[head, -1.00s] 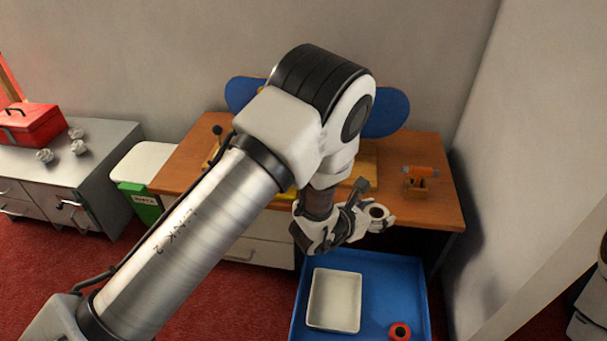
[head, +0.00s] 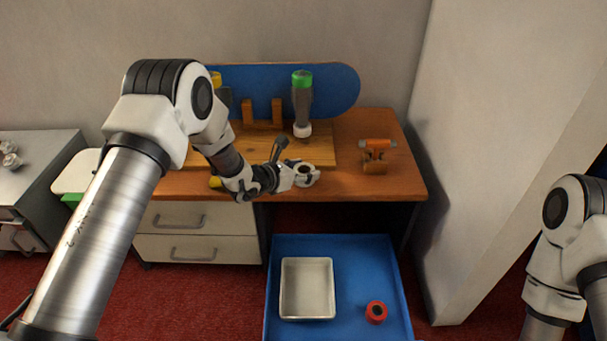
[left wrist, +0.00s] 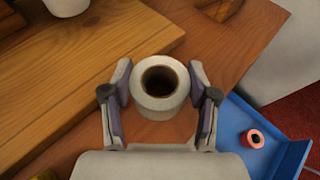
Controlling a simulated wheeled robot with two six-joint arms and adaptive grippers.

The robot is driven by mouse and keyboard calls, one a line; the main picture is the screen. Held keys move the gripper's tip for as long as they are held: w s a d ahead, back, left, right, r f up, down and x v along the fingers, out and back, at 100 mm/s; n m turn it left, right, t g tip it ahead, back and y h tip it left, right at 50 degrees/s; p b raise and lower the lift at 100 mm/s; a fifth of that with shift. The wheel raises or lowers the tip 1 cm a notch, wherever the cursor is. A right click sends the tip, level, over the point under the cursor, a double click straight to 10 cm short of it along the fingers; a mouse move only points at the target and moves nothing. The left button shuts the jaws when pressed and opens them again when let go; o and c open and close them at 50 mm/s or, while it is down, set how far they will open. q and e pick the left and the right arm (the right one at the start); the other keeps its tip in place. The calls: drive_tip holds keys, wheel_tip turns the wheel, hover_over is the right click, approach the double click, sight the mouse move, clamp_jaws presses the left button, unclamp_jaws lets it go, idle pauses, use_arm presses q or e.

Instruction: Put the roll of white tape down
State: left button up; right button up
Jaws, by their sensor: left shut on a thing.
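The roll of white tape (left wrist: 160,106) is between the two fingers of my left gripper (left wrist: 160,92) in the left wrist view, its dark hole facing the camera. The fingers are shut on its sides. In the head view my left gripper (head: 304,174) holds the roll (head: 313,177) at the front edge of the wooden bench (head: 400,184). The left wrist view shows bench wood around the roll; I cannot tell whether the roll touches it. Part of my right arm shows at the right of the head view, but its gripper does not.
A wooden board (head: 322,152) lies on the bench, with a green-and-grey bottle-like thing (head: 302,98) above it. An orange item on a small stand (head: 377,152) is to the right. Below, a blue surface (head: 350,265) holds a white tray (head: 307,316) and a red roll (head: 376,312).

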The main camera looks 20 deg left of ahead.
use_arm(q)
drive_tip(key=shift+r, duration=0.15)
drive_tip(key=shift+f, duration=0.2)
drive_tip(key=o, duration=1.2)
drive_tip(key=shift+c, duration=0.2)
